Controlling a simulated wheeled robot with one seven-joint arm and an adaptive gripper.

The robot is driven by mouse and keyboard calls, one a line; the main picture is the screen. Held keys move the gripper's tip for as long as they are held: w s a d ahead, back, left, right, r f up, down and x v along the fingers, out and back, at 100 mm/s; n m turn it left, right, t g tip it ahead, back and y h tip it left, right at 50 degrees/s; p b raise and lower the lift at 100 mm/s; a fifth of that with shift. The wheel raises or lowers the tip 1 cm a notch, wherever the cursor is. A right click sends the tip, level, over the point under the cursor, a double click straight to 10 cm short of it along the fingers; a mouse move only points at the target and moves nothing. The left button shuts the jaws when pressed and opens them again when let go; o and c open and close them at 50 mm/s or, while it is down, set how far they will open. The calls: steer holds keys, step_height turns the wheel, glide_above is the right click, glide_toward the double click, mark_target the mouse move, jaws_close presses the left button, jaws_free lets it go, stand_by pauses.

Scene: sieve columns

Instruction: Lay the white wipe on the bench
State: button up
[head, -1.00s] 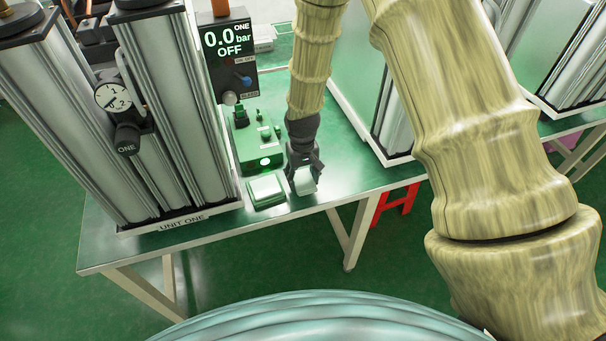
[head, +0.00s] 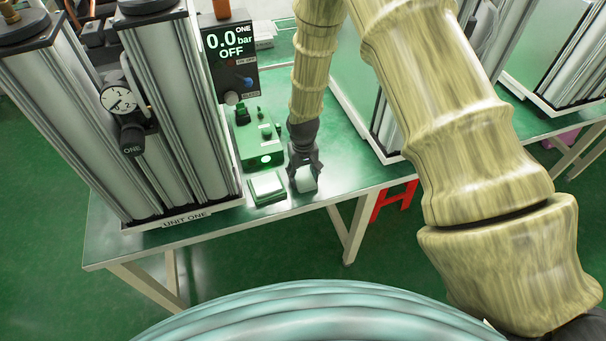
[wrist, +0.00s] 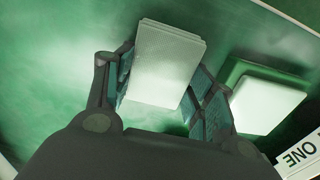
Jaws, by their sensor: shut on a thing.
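The white wipe (wrist: 165,62) is a small pale rectangle with a fine texture, held between the two fingers of my gripper (wrist: 160,95) in the wrist view. In the head view my gripper (head: 305,182) points down over the front part of the green bench (head: 330,185), with the wipe (head: 306,184) between its fingertips. The wipe is low over the bench top, and I cannot tell whether it touches. Its lower edge is partly covered by my fingers.
A green-edged holder with a white pad (head: 267,187) sits just left of my gripper. Behind it is a green box with a lit button (head: 262,145). Unit One's metal columns (head: 170,110) stand left. The bench's front edge is close; bare bench lies to the right.

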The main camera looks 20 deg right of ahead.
mark_target(303, 177)
steer(key=shift+f, duration=0.15)
steer(key=o, duration=1.2)
steer(key=shift+c, duration=0.2)
step_height(303, 177, up, 12)
steer(key=b, duration=0.3)
steer(key=shift+s, duration=0.1)
